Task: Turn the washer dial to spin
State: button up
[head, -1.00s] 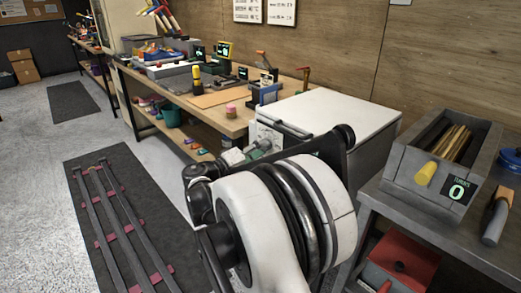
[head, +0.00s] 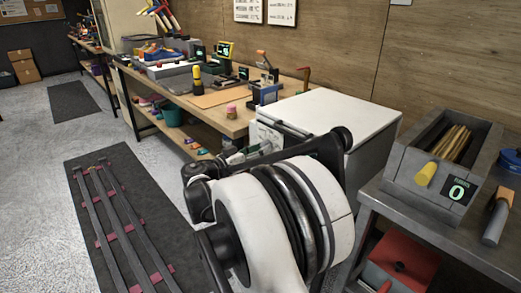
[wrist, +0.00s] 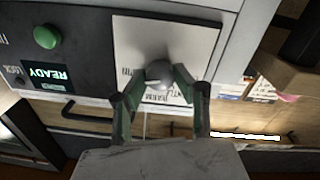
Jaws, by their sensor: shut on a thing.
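The washer (head: 335,112) is a white box to the right of the long workbench in the head view. In the wrist view its front carries a pale square plate (wrist: 190,38) with a round grey dial (wrist: 160,74) and printed labels around it. My gripper (wrist: 157,86) has its two green-padded fingers on either side of the dial and is shut on it. The dial's pointer and most of the labels are hidden or too small to read. In the head view my arm hides much of the washer's front and the gripper.
Left of the dial in the wrist view are a green button (wrist: 47,36) and a display (wrist: 45,75) reading READY. A grey counter box (head: 440,165) showing 0 stands on the right table. The workbench (head: 222,110) with tools is behind left. Floor at left is open around a dark mat (head: 120,220).

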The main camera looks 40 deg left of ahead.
jog(key=shift+m, duration=0.7)
jog(key=o, duration=1.2)
jog(key=shift+c, duration=0.2)
jog(key=v, duration=1.2)
